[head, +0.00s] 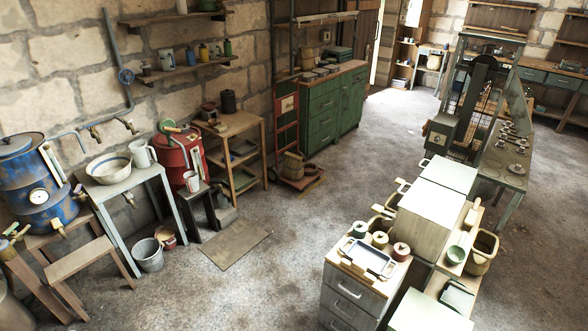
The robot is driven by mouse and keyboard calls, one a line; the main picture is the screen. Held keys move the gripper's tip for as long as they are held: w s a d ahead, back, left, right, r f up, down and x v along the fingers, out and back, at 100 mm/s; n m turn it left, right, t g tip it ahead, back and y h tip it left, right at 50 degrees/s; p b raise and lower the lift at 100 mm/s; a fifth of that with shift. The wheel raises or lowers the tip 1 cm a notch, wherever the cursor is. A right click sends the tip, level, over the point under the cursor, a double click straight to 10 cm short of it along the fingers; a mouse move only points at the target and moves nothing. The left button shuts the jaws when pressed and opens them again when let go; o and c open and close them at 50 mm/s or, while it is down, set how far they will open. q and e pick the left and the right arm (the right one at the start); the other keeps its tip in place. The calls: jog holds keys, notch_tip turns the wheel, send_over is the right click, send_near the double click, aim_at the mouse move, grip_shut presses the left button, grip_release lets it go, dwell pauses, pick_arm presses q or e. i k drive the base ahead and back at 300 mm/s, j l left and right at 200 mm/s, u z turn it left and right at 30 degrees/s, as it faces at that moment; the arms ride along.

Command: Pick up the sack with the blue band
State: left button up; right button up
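I cannot make out a sack with a blue band anywhere in the head view. A small tan container (292,166) rests on the foot of a red hand truck (287,128) by the wall; I see no blue band on it. Neither my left gripper nor my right gripper shows in the head view.
A blue drum (38,190), a small table (135,183) and a red canister (180,158) line the left wall. A green cabinet (325,117) stands at the back. Grey drawers (350,297) and white-topped units (432,213) stand at right. The middle floor is clear, except a flat board (234,244).

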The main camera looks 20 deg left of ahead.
aim_at(293, 170)
jog(key=i+j+u, duration=0.65)
jog(key=u, duration=0.2)
jog(key=i+j+u, duration=0.15)
jog(key=i+u, duration=0.65)
jog(key=i+z, duration=0.35)
jog(key=i, duration=0.15)
jog(key=i+j+z, duration=0.15)
jog(key=i+z, duration=0.25)
jog(key=i+l+z, duration=0.25)
jog(key=i+z, duration=0.15)
jog(key=i, duration=0.15)
jog(key=i+z, duration=0.4)
jog(key=i, duration=0.15)
jog(key=i+j+z, duration=0.1)
jog(key=i+z, duration=0.35)
jog(key=i, duration=0.15)
jog(key=i+l+u, duration=0.1)
jog(key=i, duration=0.4)
jog(key=i+l, duration=0.25)
jog(key=i, duration=0.2)
jog(key=i+l+u, duration=0.15)
jog(key=i, duration=0.35)
jog(key=i+l+u, duration=0.1)
jog(key=i+l, duration=0.2)
jog(key=i, duration=0.15)
